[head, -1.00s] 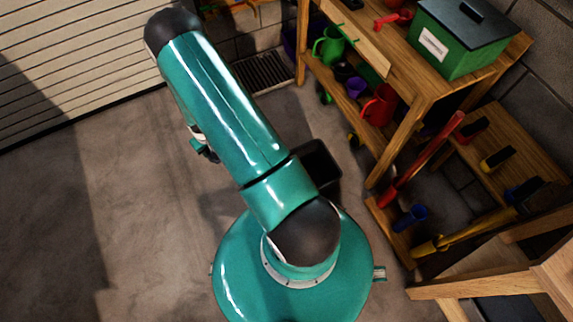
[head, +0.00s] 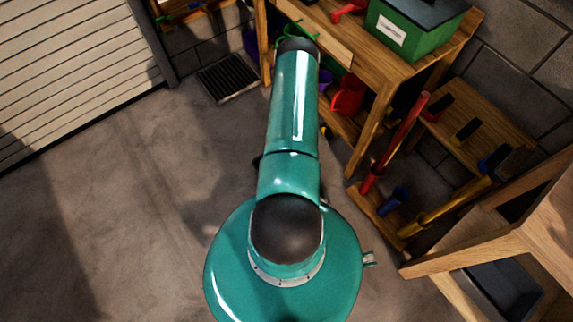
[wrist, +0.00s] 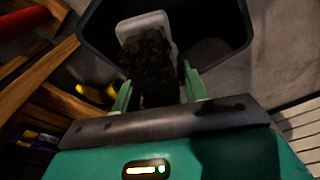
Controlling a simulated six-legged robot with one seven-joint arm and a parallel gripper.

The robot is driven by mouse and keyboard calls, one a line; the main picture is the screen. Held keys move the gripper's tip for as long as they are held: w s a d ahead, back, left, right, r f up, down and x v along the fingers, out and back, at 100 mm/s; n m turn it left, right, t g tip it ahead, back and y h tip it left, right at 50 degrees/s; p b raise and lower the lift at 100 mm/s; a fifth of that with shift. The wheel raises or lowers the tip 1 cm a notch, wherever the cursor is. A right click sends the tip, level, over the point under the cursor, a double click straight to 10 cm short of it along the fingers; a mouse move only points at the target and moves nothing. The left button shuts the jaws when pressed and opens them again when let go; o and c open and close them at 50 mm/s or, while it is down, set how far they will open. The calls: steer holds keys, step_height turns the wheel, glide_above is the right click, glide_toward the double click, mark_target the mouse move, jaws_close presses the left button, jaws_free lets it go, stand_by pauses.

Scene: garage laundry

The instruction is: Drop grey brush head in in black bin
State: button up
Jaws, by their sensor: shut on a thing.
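In the wrist view, my gripper (wrist: 156,80) is shut on the grey brush head (wrist: 145,24), with a light grey block end and dark brown bristles between the two green fingers. The black bin (wrist: 238,60) is open behind it, and the brush head appears in front of the bin's opening. I cannot tell its height over the rim. In the head view, my arm hides my gripper, the brush head and nearly all of the bin.
A wooden workbench (head: 340,45) holds a green box (head: 415,30) with a dark lid. A red watering can (head: 348,95) sits on its lower shelf. A wooden rack (head: 470,140) with long-handled tools stands at right. The concrete floor (head: 120,220) at left is clear.

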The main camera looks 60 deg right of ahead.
step_height(320, 180, down, 6)
stand_by(0.5)
steer(key=o, duration=1.2)
steer(key=shift+c, duration=0.2)
steer(key=shift+r, duration=0.15)
steer(key=r, duration=0.4)
steer(key=a+r, duration=0.1)
steer(key=r, duration=0.4)
steer(key=s+r, duration=0.1)
steer(key=r, duration=0.3)
steer(key=shift+a+r, duration=0.15)
steer(key=shift+r, duration=0.1)
